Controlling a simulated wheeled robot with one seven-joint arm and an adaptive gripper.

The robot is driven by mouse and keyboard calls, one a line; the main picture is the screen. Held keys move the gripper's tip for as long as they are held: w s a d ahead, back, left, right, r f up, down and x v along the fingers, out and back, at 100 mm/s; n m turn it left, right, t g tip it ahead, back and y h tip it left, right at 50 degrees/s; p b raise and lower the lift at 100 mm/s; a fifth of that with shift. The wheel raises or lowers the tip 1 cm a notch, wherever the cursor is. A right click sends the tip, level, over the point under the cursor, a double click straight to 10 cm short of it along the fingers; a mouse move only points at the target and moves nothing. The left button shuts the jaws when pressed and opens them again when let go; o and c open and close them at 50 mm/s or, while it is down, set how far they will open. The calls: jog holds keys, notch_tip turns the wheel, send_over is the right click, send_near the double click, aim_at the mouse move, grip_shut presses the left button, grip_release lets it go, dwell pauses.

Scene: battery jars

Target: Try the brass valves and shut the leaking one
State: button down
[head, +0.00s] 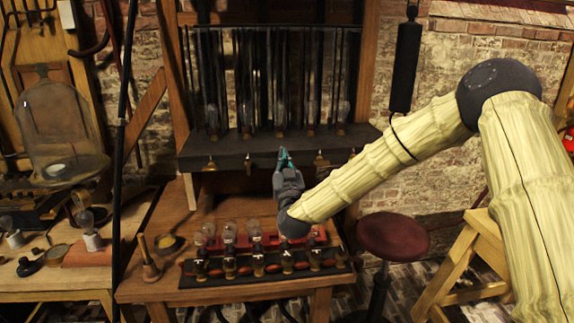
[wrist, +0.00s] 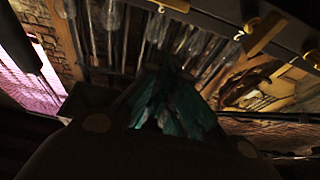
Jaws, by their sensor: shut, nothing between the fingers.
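Small brass valves sit along the front of a dark shelf: one at the left (head: 211,164), one beside it (head: 247,162), one right of my gripper (head: 320,160) and one at the far right (head: 351,154). My gripper (head: 284,153) is shut and empty, its teal fingers pointing up at the middle of the shelf front, where it may hide another valve. Another brass piece (wrist: 175,4) shows at the top edge. I cannot make out a leak.
Several glass tubes stand on the dark shelf (head: 228,151). Below, a wooden bench (head: 150,288) holds a row of glass jars or bulbs (head: 229,232) on a red and black rack. A red stool (head: 392,237) stands right; a glass bell jar (head: 58,125) is left.

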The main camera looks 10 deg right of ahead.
jog(key=shift+w+d+f+p, duration=0.1)
jog(key=shift+w+f+p, duration=0.35)
jog(key=shift+w, duration=0.25)
jog(key=shift+w+f+p, duration=0.4)
jog(key=shift+w, duration=0.3)
jog(key=shift+w+d+f+p, duration=0.1)
jog(key=shift+w+f+p, duration=0.35)
jog(key=shift+w, duration=0.25)
jog(key=shift+w+d, duration=0.1)
jog(key=shift+d, duration=0.05)
jog(key=shift+f+n, duration=0.1)
jog(key=shift+n, duration=0.2)
